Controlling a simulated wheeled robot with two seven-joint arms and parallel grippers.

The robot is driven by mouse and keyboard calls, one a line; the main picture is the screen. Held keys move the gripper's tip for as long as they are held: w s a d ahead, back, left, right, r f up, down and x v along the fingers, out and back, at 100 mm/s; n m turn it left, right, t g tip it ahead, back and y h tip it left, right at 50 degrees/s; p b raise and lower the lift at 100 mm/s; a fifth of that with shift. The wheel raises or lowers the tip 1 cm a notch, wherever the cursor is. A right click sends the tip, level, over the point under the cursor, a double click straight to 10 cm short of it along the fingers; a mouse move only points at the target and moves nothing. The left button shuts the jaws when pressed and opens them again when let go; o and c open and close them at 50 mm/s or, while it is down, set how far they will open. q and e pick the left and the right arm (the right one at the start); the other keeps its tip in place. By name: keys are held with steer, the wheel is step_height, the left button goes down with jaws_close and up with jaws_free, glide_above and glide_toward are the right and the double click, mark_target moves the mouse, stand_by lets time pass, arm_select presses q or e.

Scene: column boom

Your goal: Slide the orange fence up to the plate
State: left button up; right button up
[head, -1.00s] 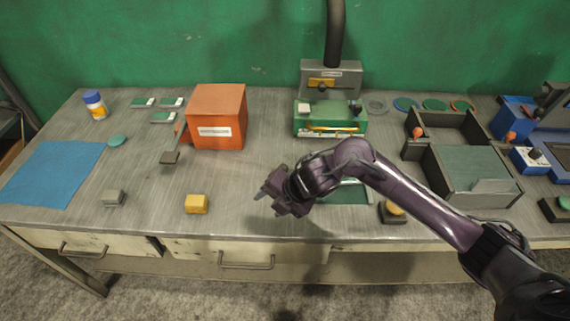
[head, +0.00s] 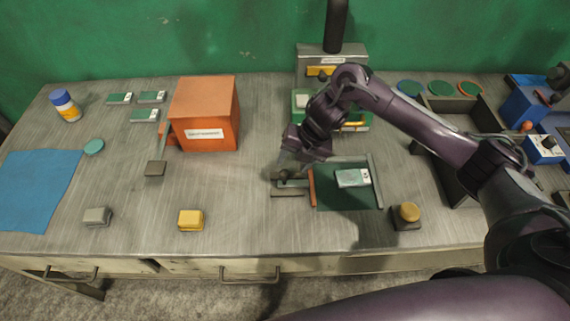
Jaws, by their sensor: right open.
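The orange fence (head: 312,187) is a thin upright strip along the left side of a dark green bed (head: 350,201). A dark rod or handle (head: 292,183) runs left from it. The plate (head: 352,178), a small pale piece with a green part and a white label, lies on the bed, right of the fence with a gap between them. My right gripper (head: 285,174) is open, just left of the fence, at the handle's outer end. Whether it touches the handle I cannot tell. My left gripper is not in view.
A yellow button (head: 409,212) stands right of the bed. A green and grey machine (head: 302,98) stands behind, partly hidden by my right arm. An orange box (head: 206,115) and a yellow block (head: 191,220) are to the left. The tabletop between box and bed is clear.

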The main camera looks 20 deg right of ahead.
mark_target(287, 172)
steer(key=x, duration=0.2)
steer(key=shift+s+a+f+p, duration=0.2)
steer(key=shift+f+p, duration=0.1)
steer(key=shift+x, duration=1.05)
steer(key=shift+w+f, duration=0.2)
steer(key=shift+w, duration=0.05)
jaws_close()
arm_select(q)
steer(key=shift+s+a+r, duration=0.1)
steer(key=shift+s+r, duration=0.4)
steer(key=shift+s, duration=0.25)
arm_select(e)
steer(key=shift+d, duration=0.1)
